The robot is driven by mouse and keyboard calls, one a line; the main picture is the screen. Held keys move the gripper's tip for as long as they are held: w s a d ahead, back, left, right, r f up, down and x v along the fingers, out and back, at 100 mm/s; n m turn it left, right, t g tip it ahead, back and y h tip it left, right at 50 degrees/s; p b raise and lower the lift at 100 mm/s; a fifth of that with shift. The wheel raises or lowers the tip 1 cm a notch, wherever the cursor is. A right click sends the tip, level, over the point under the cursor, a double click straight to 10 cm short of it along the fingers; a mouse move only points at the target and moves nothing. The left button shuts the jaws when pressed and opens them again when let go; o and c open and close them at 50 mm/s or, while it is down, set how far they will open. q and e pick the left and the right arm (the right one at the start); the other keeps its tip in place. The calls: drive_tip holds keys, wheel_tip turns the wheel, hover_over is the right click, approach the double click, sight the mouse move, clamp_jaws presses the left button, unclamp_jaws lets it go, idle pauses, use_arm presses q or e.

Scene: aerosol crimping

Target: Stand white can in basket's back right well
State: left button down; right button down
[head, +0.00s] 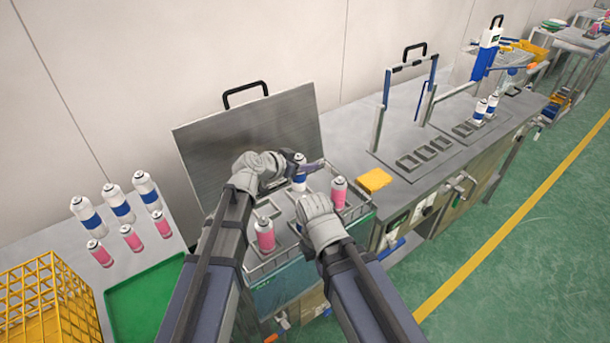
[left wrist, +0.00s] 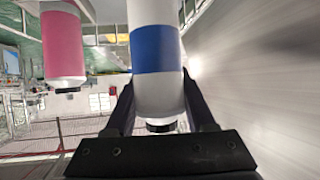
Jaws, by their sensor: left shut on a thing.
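My left gripper (head: 302,170) is shut on a white can with a blue band (head: 299,183). It holds the can upright over the back right part of the wire basket (head: 357,213). In the left wrist view the same can (left wrist: 155,50) sits between the two fingers. The gripper hides part of the can in the head view, and I cannot tell whether its base touches the well. Two pink cans stand in the basket, one at the front left (head: 265,237) and one at the right (head: 338,191). My right gripper (head: 318,222) is over the basket's front, its jaws hidden.
A grey upright panel (head: 240,130) stands behind the basket. White-blue cans (head: 118,205) and pink cans (head: 131,239) stand on the left table, near a green tray (head: 140,300) and yellow crate (head: 40,300). A yellow block (head: 374,180) lies to the right.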

use_arm(q)
wheel_tip(320, 180, down, 4)
drive_tip(key=b, duration=0.3)
drive_tip(key=shift+r, duration=0.25)
drive_tip(key=shift+c, duration=1.2)
unclamp_jaws()
drive_tip(key=shift+r, duration=0.15)
drive_tip(key=p+v, duration=0.5)
drive_tip(key=v, duration=0.7)
drive_tip(key=shift+p, duration=0.3)
